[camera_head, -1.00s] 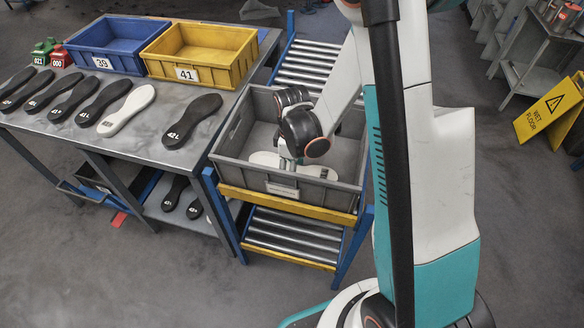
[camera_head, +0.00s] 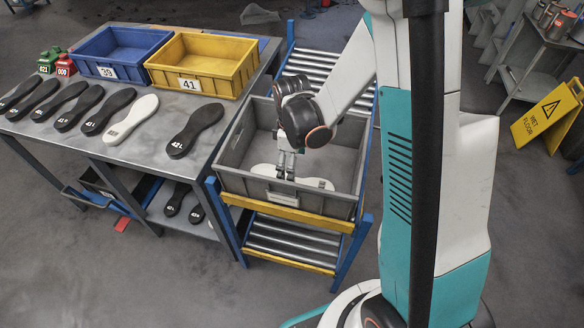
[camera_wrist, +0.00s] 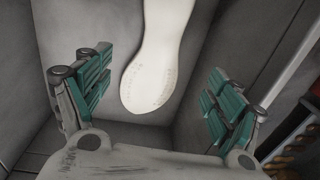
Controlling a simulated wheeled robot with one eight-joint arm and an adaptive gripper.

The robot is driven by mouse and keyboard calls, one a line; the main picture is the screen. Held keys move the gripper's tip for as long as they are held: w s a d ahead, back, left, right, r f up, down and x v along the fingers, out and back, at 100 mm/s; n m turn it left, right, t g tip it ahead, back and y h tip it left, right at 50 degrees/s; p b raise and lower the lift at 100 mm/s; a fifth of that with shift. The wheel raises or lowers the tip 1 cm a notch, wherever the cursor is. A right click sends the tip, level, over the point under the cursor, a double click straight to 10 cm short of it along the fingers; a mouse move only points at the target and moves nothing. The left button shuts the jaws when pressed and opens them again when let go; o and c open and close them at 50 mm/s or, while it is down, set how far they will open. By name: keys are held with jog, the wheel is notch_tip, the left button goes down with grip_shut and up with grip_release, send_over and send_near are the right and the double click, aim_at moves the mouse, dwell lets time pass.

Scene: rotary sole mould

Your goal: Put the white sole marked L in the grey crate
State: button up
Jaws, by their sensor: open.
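A white sole (camera_head: 318,183) lies flat on the floor of the grey crate (camera_head: 338,204). Its heel end also shows in the wrist view (camera_wrist: 152,80), with faint marks I cannot read. My gripper (camera_head: 286,172) is inside the crate, just above the sole. In the wrist view my gripper (camera_wrist: 157,85) is open, its teal-padded fingers apart on either side of the sole and not touching it. My fingers hide part of the sole in the head view. A second white sole (camera_head: 132,117) lies on the table among dark soles; its mark is too small to read.
A blue crate marked 39 (camera_head: 105,72) and a yellow crate marked 41 (camera_head: 188,83) stand at the table's back. Several dark soles line the table (camera_head: 160,165). The grey crate rests on a roller stand (camera_head: 290,252). A wet floor sign (camera_head: 545,115) stands right.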

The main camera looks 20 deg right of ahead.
jog(key=s+r+m+t+p, duration=0.1)
jog(key=s+r+m+t, duration=0.15)
jog(key=r, duration=0.65)
jog(key=s+r+m+t+p, duration=0.1)
jog(key=s+r+m, duration=0.15)
jog(key=r, duration=0.65)
jog(key=s+r+m+t, duration=0.3)
jog(key=s+r+m, duration=0.2)
jog(key=s, duration=0.5)
notch_tip(320, 180, up, 2)
jog(key=shift+r+m+t, duration=0.2)
jog(key=shift+m+t, duration=0.15)
jog(key=shift+m, duration=0.05)
